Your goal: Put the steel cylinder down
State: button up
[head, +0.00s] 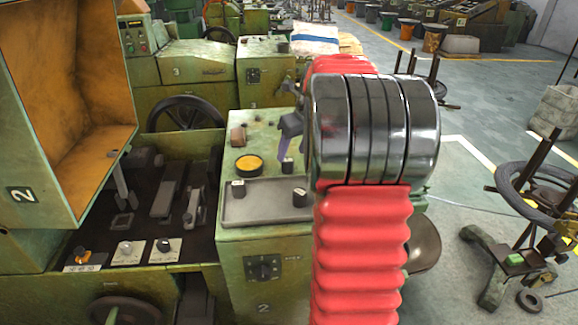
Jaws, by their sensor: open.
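My gripper (289,146) shows small above the green machine top, with purple-grey fingers, partly hidden behind my own arm. It is open. A small dark cylinder with a light top (288,166) stands upright on the machine top just below the fingers. It looks apart from them, though the gap is hard to judge. Two similar small pieces stand on the grey tray (262,213): one at its left (238,189) and one at its right (300,197). I cannot tell for certain which of these is the steel cylinder.
A black round dish with yellow contents (249,165) and a brown block (238,135) sit on the machine top (262,133). An open orange-lined guard (75,110) rises at the left. A wire-coil stand (535,195) is on the floor at right.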

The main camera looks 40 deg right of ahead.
aim_at(289, 161)
jog(key=x, duration=0.5)
jog(key=shift+s+a, duration=0.15)
jog(key=shift+c, duration=0.3)
grip_shut()
dwell(0.6)
